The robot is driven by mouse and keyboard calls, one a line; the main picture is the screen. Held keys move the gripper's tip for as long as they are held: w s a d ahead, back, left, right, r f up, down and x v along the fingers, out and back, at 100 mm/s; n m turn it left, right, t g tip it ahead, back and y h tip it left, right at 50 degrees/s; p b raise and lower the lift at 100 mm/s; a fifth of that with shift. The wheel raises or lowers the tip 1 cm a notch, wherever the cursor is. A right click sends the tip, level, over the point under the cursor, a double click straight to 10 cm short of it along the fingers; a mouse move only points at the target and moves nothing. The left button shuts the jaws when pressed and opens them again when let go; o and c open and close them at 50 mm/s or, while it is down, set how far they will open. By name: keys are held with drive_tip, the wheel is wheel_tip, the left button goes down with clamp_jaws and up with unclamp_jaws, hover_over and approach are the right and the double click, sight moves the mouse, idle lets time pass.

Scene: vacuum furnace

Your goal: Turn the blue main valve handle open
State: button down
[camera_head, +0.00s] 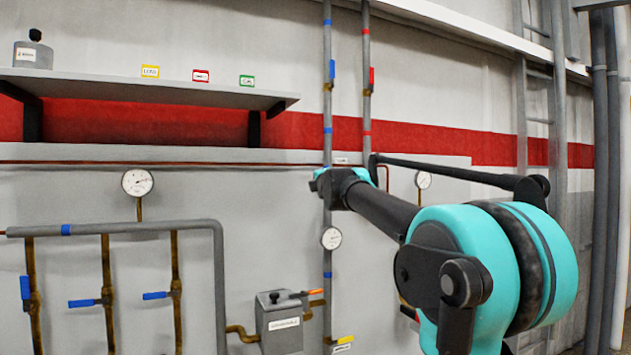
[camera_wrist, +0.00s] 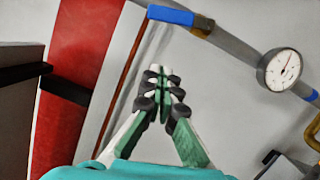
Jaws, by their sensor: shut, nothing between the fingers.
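A blue valve handle (camera_wrist: 170,15) lies along a grey pipe at the top of the wrist view, with a brass fitting beside it. My gripper (camera_wrist: 163,72) is shut and empty, its fingertips pointing toward the handle and appearing apart from it. In the head view my arm reaches to the central vertical pipe, where my wrist hides the fingertips. A blue handle (camera_head: 332,69) stands upright on that pipe higher up. I cannot tell whether it is the one in the wrist view. Several more blue handles, such as one on a brass branch (camera_head: 83,303), are at the lower left.
A round gauge (camera_head: 331,238) is on the central pipe and also shows in the wrist view (camera_wrist: 279,69). A red handle (camera_head: 372,77) is on the neighbouring pipe. A shelf (camera_head: 150,88) projects at upper left. A grey box (camera_head: 279,323) sits low.

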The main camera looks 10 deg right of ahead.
drive_tip(key=shift+s+f, duration=0.1)
drive_tip(key=shift+s, duration=1.35)
drive_tip(key=shift+f, duration=0.15)
